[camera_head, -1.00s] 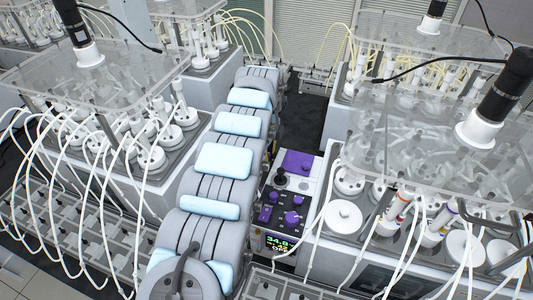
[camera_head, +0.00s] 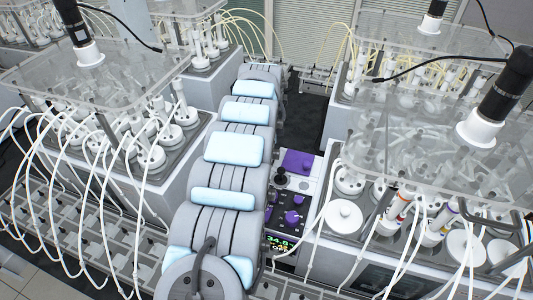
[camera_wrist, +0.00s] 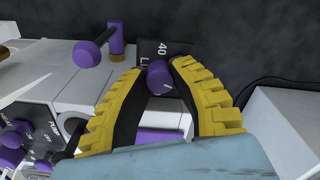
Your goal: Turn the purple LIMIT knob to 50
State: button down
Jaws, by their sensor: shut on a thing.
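The purple LIMIT knob (camera_wrist: 158,78) is in the wrist view, with a white pointer line on its face. It sits between the two yellow-ridged fingers of my gripper (camera_wrist: 157,72), which are shut on it. In the head view, the control panel (camera_head: 290,215) with purple knobs and a lit display (camera_head: 278,242) stands right of my arm. My gripper is hidden there.
Other purple knobs (camera_wrist: 86,52) stand left of my gripper in the wrist view. A white box (camera_wrist: 285,130) and a dark cable are at the right. Glass reactor units (camera_head: 430,140) with looping tubes stand beside the panel in the head view.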

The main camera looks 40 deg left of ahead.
jog(key=shift+n, duration=0.9)
jog(key=c, duration=0.8)
grip_release()
